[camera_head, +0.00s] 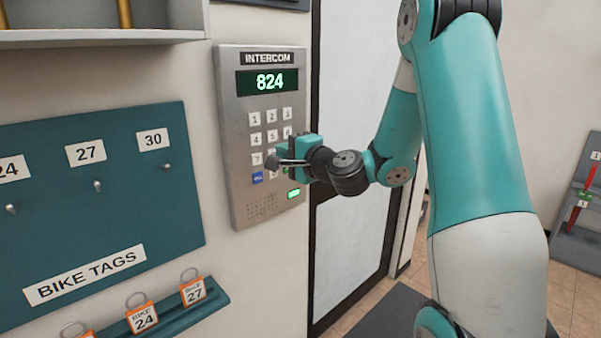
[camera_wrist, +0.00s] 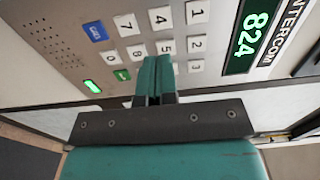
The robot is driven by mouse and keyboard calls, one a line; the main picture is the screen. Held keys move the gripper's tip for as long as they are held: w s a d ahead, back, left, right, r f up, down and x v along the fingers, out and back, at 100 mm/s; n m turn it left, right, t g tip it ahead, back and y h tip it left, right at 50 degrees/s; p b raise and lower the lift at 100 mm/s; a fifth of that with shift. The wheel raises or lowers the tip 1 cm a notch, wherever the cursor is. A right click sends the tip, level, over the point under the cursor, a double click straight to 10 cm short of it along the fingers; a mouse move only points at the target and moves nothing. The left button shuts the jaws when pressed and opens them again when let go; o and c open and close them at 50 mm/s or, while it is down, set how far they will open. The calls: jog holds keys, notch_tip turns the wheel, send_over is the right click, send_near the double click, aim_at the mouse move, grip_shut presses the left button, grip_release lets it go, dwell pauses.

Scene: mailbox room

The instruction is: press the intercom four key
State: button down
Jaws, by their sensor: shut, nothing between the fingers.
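The intercom (camera_head: 237,110) is a grey metal wall panel whose green display (camera_head: 268,81) reads 824. Its four key (camera_head: 256,139) is white, at the left of the second key row. The four key also shows uncovered in the wrist view (camera_wrist: 160,18), near the top edge. My gripper (camera_head: 273,162) is shut and empty in front of the lower right of the keypad. In the wrist view the closed fingertips (camera_wrist: 156,62) lie below the five key (camera_wrist: 165,47), away from the four key. Whether they touch the panel, I cannot tell. The gripper hides some right-hand keys.
A blue call key (camera_head: 257,177) and a lit green light (camera_head: 294,193) sit low on the panel. A teal bike tags board (camera_head: 90,190) with hooks and a tag ledge (camera_head: 170,318) is on the left. A door (camera_head: 350,230) stands to the panel's right.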

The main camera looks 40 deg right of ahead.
jog(key=shift+s+d+b, duration=0.1)
jog(key=shift+s+b, duration=0.65)
jog(key=shift+s, duration=1.5)
notch_tip(320, 180, down, 10)
jog(key=b, duration=1.3)
jog(key=shift+s+f, duration=0.2)
jog(key=shift+s, duration=0.15)
jog(key=p, duration=0.6)
send_near(259, 178)
jog(key=w, duration=0.6)
jog(key=shift+a+r, duration=0.2)
jog(key=shift+a, duration=0.05)
jog(key=shift+w+f, duration=0.2)
jog(key=shift+w, duration=0.55)
